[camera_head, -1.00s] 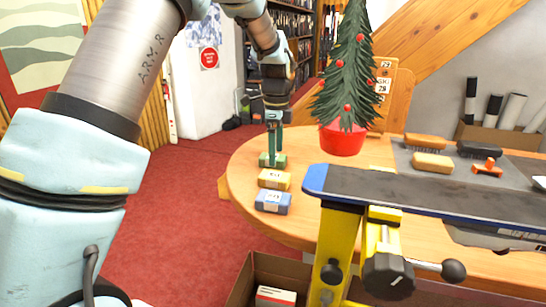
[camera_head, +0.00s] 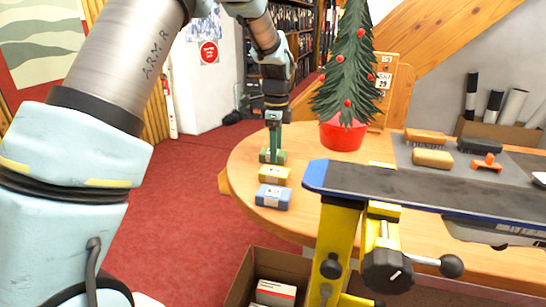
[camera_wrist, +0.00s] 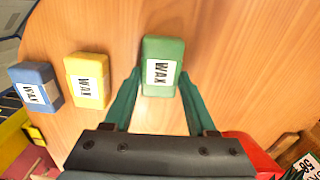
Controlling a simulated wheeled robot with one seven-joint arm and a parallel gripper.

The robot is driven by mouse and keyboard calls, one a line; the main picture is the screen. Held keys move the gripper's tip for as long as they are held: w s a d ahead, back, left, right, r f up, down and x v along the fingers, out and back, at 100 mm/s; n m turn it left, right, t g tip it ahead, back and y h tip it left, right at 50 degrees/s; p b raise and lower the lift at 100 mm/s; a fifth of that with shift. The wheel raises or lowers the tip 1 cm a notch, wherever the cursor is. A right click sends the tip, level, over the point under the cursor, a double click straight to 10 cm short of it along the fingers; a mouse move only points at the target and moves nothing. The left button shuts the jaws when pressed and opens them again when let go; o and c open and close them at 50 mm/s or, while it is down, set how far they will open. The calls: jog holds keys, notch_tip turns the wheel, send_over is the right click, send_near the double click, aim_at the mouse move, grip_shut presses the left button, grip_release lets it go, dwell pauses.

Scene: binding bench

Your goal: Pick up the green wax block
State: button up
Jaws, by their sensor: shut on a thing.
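The green wax block (camera_head: 279,157) is near the left rim of the round wooden table (camera_head: 245,190). In the wrist view the green block (camera_wrist: 163,66) has its white WAX label facing up. My gripper (camera_head: 273,148) comes down on it from above and is shut on it. In the wrist view the two green fingers (camera_wrist: 158,88) lie along its left and right sides, at its near part. I cannot make out a gap between block and table. A yellow wax block (camera_head: 274,174) and a blue wax block (camera_head: 273,197) lie in line with it, nearer the camera.
A small Christmas tree in a red pot (camera_head: 343,134) stands right of my gripper. Brushes (camera_head: 432,158) lie on a grey mat. An open cardboard box (camera_head: 270,268) is below.

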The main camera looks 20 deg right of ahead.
grip_shut()
notch_tip(320, 180, up, 10)
jog(key=b, duration=0.2)
jog(key=o, duration=0.6)
grip_release()
jog(key=shift+c, duration=0.2)
jog(key=c, duration=0.7)
